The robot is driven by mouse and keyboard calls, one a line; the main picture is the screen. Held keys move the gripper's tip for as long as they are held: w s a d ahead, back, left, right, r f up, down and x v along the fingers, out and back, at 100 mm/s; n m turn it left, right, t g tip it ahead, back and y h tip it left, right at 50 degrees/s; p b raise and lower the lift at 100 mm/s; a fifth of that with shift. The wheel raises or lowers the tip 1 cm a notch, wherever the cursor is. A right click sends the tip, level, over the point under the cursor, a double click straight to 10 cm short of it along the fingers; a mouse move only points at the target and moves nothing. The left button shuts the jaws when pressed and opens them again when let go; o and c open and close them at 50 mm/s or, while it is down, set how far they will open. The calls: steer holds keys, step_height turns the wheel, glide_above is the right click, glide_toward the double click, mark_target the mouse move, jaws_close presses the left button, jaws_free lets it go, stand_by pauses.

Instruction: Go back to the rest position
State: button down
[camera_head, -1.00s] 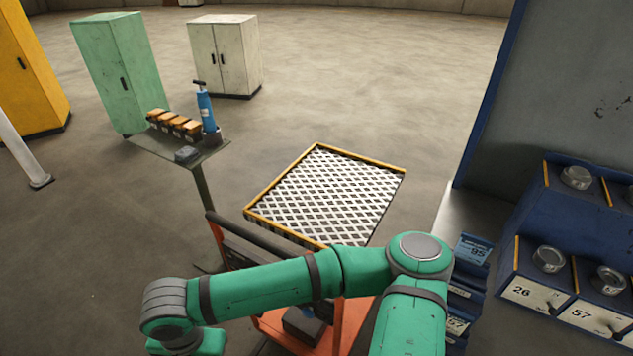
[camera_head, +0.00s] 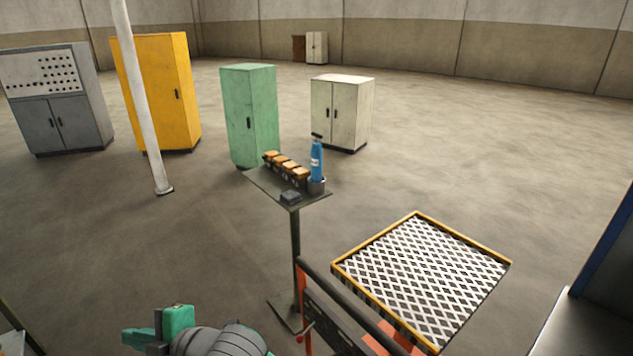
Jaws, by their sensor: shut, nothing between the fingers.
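My gripper (camera_head: 130,338) shows at the lower left, beyond my grey ribbed wrist joint. It appears as small green and dark parts pointing left, shut and empty. The bottom edge cuts off much of my arm. The gripper is over the floor and apart from the stand and the grating.
A small stand (camera_head: 262,182) holds several orange-topped blocks (camera_head: 285,168) and a blue bottle (camera_head: 316,160). A yellow-edged grating (camera_head: 336,266) lies at right. Cabinets in green (camera_head: 250,115), white (camera_head: 342,112), yellow (camera_head: 158,92) and grey (camera_head: 55,100) stand behind. A white post (camera_head: 142,95) rises at left.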

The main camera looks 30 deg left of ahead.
steer(key=w+d+r+m+t+y, duration=0.4)
steer(key=w+r+m+t+y, duration=0.3)
steer(key=w+m, duration=0.45)
steer(key=w+d+f+m+t+h, duration=0.3)
steer(key=d+f+m+t+h, duration=0.1)
steer(key=d+m+t, duration=0.25)
steer(key=w+d+f+m+t+h, duration=0.3)
steer(key=d+m+t+h, duration=0.15)
steer(key=d+m, duration=0.25)
steer(key=s+d+f+m+t+h, duration=0.1)
steer(key=s+d+f+m+h, duration=0.25)
steer(key=d+f, duration=0.5)
steer(key=s+d+f+m+t+h, duration=0.1)
steer(key=s+d+f+m+h, duration=0.2)
steer(key=d+f+h, duration=0.35)
steer(key=s+d+f+g+h, duration=0.1)
steer(key=s+d+f, duration=0.2)
steer(key=s+d, duration=0.5)
steer(key=s+d+f+g+h, duration=0.1)
steer(key=s+d+f, duration=0.2)
steer(key=s+d, duration=0.5)
steer(key=shift+s+d, duration=0.2)
steer(key=shift+s, duration=0.05)
